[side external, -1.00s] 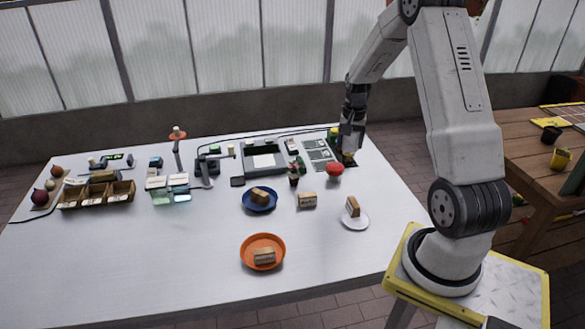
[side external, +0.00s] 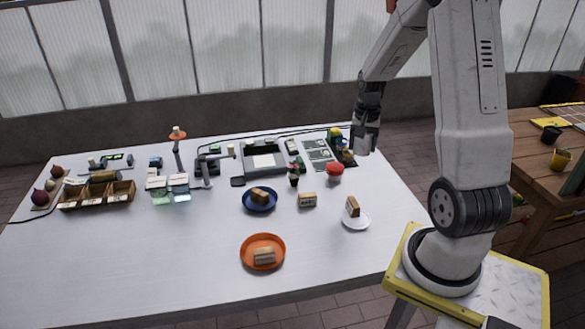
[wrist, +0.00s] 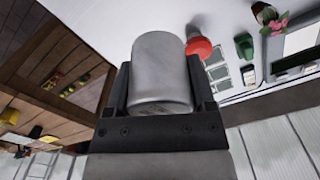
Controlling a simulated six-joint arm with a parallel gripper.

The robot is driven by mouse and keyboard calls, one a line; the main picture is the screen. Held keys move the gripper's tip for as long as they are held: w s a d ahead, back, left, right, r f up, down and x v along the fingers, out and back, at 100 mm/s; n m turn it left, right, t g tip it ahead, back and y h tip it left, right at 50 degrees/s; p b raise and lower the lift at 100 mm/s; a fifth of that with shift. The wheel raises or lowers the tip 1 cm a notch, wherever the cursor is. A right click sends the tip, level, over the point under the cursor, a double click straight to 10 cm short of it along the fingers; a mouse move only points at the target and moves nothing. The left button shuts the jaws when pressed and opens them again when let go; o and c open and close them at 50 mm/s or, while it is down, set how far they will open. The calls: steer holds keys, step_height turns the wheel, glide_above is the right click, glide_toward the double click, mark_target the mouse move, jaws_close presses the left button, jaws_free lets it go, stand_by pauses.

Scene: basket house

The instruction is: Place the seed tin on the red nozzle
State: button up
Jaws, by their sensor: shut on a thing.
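A plain grey metal cylinder, which I take as the seed tin (wrist: 160,72), is clamped between the two dark fingers of my gripper (wrist: 160,95) in the wrist view. In the side view my gripper (side external: 364,142) hangs above the table's right back edge, and the tin is too small there to make out clearly. A rounded red piece (side external: 335,168), likely the red nozzle, is on the table left of and below my gripper.
A small potted plant (side external: 294,177), a blue plate (side external: 246,205), a white plate (side external: 356,223) and an orange plate (side external: 248,261) stand nearby, with small blocks. Small bottles and printed cards (side external: 319,150) lie at the back right. The table's left front is clear.

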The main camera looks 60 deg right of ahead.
stand_by(0.4)
steer(key=shift+s+a+r+h, duration=0.1)
steer(key=shift+s+a+h, duration=0.1)
steer(key=shift+h, duration=0.5)
steer(key=shift+a+r+t+h, duration=0.1)
steer(key=shift+a+t+h, duration=0.1)
steer(key=shift+t+h, duration=0.3)
steer(key=w+d+f, duration=0.2)
steer(key=w, duration=0.1)
steer(key=w+d+f, duration=0.5)
steer(key=w+f, duration=0.1)
steer(key=w, duration=0.1)
steer(key=shift+d+f, duration=0.2)
steer(key=shift+d, duration=0.15)
steer(key=shift+w+d+f, duration=0.3)
steer(key=shift+f, duration=0.15)
